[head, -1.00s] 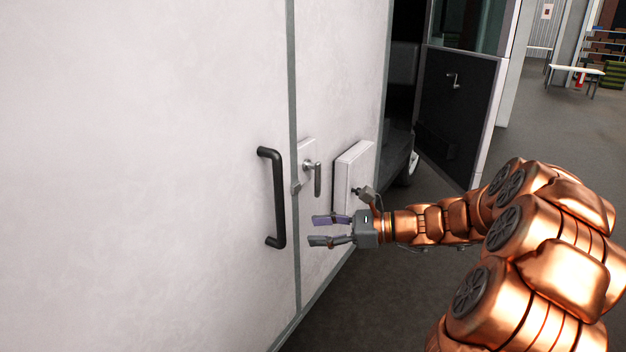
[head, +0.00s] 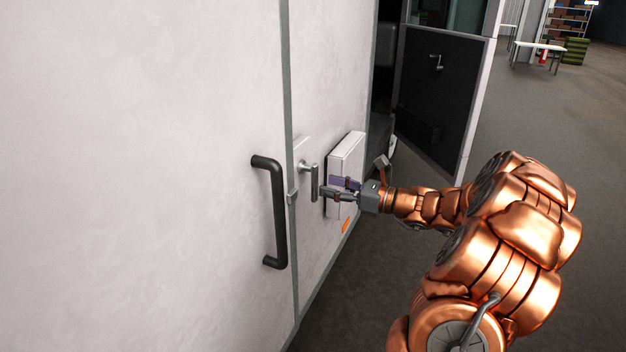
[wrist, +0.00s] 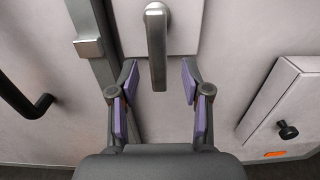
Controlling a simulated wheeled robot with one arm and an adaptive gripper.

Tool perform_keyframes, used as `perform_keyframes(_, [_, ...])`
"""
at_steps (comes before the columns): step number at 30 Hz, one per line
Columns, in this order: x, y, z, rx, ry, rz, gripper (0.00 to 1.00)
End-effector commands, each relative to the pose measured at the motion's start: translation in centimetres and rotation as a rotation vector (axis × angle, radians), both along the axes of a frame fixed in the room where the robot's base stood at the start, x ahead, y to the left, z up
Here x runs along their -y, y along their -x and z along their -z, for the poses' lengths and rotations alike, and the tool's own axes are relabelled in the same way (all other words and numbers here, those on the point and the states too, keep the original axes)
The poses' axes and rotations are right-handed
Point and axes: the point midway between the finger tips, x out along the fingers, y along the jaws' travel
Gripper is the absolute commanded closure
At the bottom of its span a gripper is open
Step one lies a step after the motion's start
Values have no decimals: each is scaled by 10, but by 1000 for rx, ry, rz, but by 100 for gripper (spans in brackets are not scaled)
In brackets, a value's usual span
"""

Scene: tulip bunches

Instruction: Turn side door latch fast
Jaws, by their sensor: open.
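The side door latch is a grey metal lever (head: 314,182) on a pale square plate, to the right of the door seam. It hangs straight down. In the wrist view the lever (wrist: 157,45) comes down at the top middle, its lower end near the level of my fingertips and between them. My gripper (head: 329,191) is open, with purple pads, close to the lever's lower end in the head view. In the wrist view my gripper (wrist: 160,72) has a finger on each side of the lever, with a gap to each. I see no contact.
A black pull handle (head: 275,212) is on the door panel left of the seam. A white box (head: 345,152) with a dark knob (wrist: 287,130) juts out right of the latch. A small grey catch (wrist: 88,48) sits on the seam. Open floor (head: 375,290) lies to the right.

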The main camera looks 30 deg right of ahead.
Motion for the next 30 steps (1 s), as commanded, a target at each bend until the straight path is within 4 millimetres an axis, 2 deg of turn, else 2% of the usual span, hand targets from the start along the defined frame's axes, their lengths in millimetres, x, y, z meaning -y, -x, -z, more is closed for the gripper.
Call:
perform_keyframes(3, [-14,-17,-1,-1,-1,-9,52])
perform_keyframes(9, [-24,-36,-1,2,-1,-8,52])
perform_keyframes(21, [-26,-41,0,1,0,-3,52])
perform_keyframes(30, [-25,-41,0,1,0,-2,82])
